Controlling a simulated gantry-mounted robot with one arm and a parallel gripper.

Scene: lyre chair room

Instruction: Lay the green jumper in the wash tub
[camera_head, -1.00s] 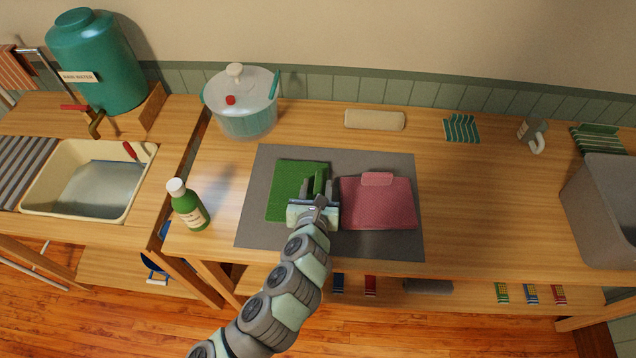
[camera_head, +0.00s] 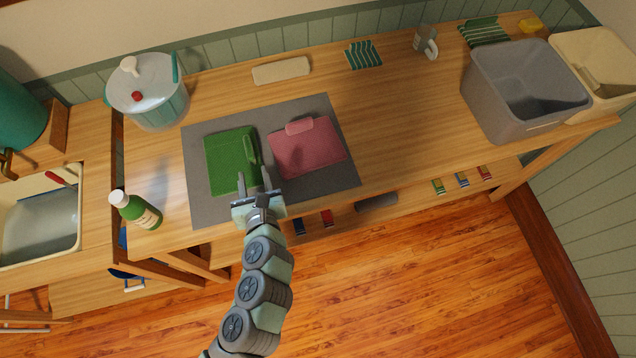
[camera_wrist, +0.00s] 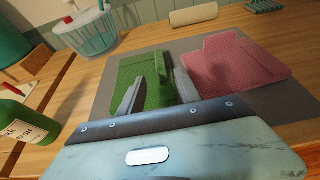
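The green jumper (camera_head: 228,165) lies folded flat on a grey mat (camera_head: 202,209), with a raised green fold (camera_head: 251,151) at its right side. My gripper (camera_head: 254,180) is at the jumper's near right edge, its two fingers apart. In the wrist view the fingers (camera_wrist: 158,84) point toward the raised fold (camera_wrist: 168,72), with green cloth showing between them; I cannot tell whether they touch it. A grey tub (camera_head: 495,108) and a cream tub (camera_head: 612,75) stand at the right, and a cream basin (camera_head: 76,243) is at the left. No label shows which is the wash tub.
A folded pink garment (camera_head: 312,155) lies right beside the jumper. A green bottle (camera_head: 137,211) stands left of the mat, and a lidded pot (camera_head: 150,103) behind it. A beige block (camera_head: 281,71) lies at the back. The tabletop between mat and grey tub is clear.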

